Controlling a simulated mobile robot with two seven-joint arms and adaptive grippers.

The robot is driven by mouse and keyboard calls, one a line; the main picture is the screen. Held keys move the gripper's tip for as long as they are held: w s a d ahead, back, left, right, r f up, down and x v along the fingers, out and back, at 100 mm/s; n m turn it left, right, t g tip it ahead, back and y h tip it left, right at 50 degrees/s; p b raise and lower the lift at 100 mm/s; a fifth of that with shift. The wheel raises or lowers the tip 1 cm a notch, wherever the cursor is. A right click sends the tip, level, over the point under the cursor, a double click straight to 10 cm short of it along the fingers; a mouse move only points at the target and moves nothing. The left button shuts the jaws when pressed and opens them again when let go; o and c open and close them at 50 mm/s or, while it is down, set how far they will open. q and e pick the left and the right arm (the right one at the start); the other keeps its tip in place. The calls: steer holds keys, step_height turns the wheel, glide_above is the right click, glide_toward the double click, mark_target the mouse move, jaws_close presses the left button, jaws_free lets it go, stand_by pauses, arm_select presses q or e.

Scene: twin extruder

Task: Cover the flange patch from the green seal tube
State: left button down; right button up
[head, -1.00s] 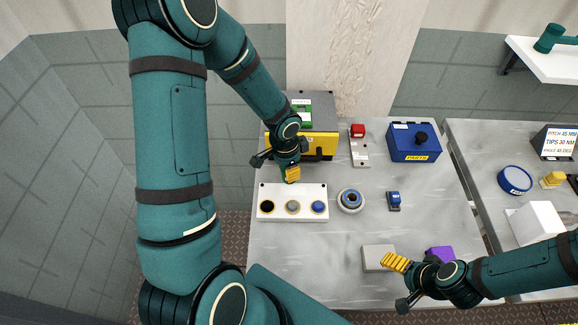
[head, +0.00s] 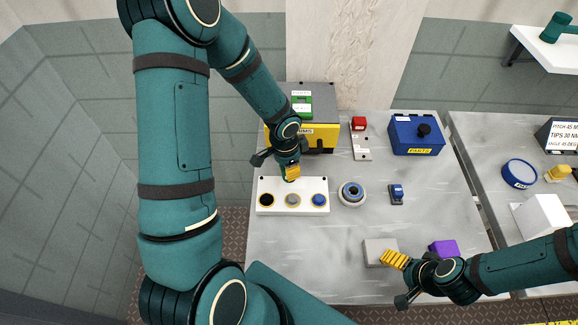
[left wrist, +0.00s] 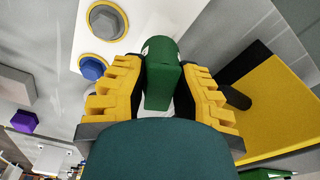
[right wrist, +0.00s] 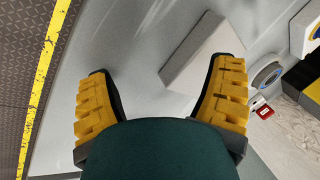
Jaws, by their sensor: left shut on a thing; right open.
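My left gripper (left wrist: 155,85) is shut on the green seal tube (left wrist: 162,75), which sits between its yellow fingers. In the head view this gripper (head: 291,172) is just behind the back edge of a white panel (head: 292,209) with three round spots: black, grey and blue. A round pale flange-like part (head: 351,193) with a blue ring is right of the panel. I cannot tell which surface is the flange patch. My right gripper (right wrist: 160,95) is open and empty; in the head view it (head: 393,260) is near a pale grey block (head: 374,248).
A yellow and grey machine (head: 322,137) stands behind the left gripper. A blue parts box (head: 415,134), a red-topped part (head: 359,124), a small blue switch (head: 396,193) and a purple block (head: 444,248) are on the table. The table's front left is clear.

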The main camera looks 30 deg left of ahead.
arm_select(q)
steer(key=shift+f+b, duration=0.55)
steer(key=shift+b, duration=0.05)
arm_select(e)
steer(key=shift+f, duration=0.55)
arm_select(q)
steer(key=shift+s+f, duration=0.1)
steer(key=shift+f, duration=0.15)
arm_select(e)
steer(key=shift+s+f, duration=0.1)
steer(key=shift+f, duration=0.2)
steer(key=shift+f, duration=0.15)
arm_select(q)
steer(key=shift+r, duration=0.15)
steer(key=shift+s+d+f, duration=0.2)
steer(key=shift+s+d, duration=0.25)
steer(key=shift+s, duration=0.25)
steer(key=shift+w+d+r, duration=0.1)
steer(key=shift+w+d, duration=0.15)
steer(key=shift+d, duration=0.1)
